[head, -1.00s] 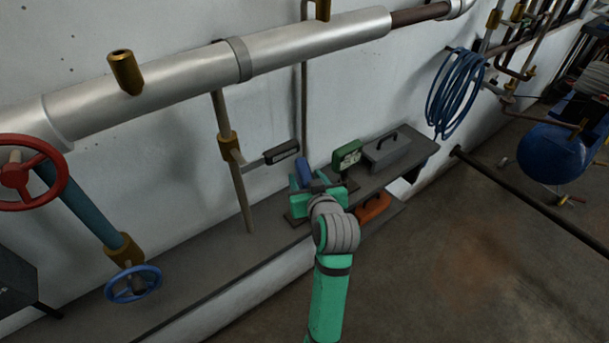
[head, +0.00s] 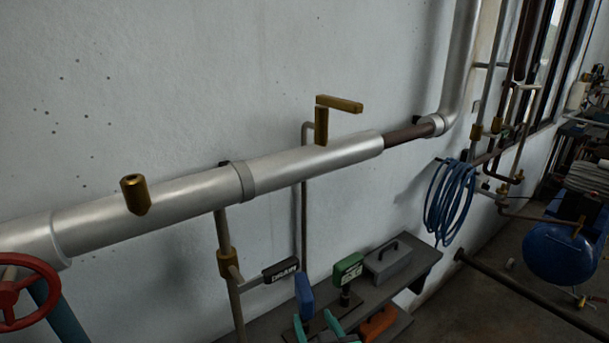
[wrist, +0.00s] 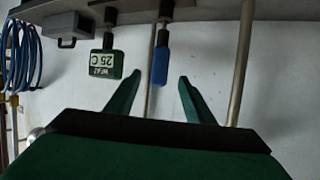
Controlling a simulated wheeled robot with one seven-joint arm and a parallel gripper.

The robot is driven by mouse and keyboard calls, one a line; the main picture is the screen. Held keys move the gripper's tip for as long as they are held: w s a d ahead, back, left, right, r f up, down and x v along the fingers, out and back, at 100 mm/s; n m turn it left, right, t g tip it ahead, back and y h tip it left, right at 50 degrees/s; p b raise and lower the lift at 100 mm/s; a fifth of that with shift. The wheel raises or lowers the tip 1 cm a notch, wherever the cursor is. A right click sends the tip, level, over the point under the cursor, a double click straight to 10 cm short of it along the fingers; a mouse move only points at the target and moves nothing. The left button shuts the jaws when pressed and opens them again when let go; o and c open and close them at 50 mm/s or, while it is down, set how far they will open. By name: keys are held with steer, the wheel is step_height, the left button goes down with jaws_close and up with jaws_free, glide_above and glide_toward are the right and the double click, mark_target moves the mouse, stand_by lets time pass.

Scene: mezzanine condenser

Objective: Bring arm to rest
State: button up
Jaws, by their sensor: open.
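My gripper (head: 316,322) shows at the bottom edge of the head view, its two teal fingers apart; the rest of my arm is below the picture. In the wrist view, which looks upside down, the open gripper (wrist: 160,77) has nothing between its fingers. Behind the fingers is a blue block-shaped handle (wrist: 161,69); it also shows just above my gripper in the head view (head: 304,288). I cannot tell how far it is from the fingertips.
A green tag marked 25 C (head: 348,268), a grey case (head: 388,262) and an orange item (head: 378,325) are at the shelf (head: 425,263). A black DRAIN handle (head: 281,270) juts out nearby. A large silver pipe (head: 290,172) crosses the wall above.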

steer(key=s+f+m+h, duration=0.3)
steer(key=s+f, duration=1.3)
steer(key=s, duration=0.1)
steer(key=s+a+r+t, duration=0.1)
steer(key=s+a+t, duration=0.1)
steer(key=s, duration=1.8)
steer(key=shift+s+a+n, duration=0.2)
steer(key=shift+n, duration=0.2)
steer(key=shift+r, duration=0.1)
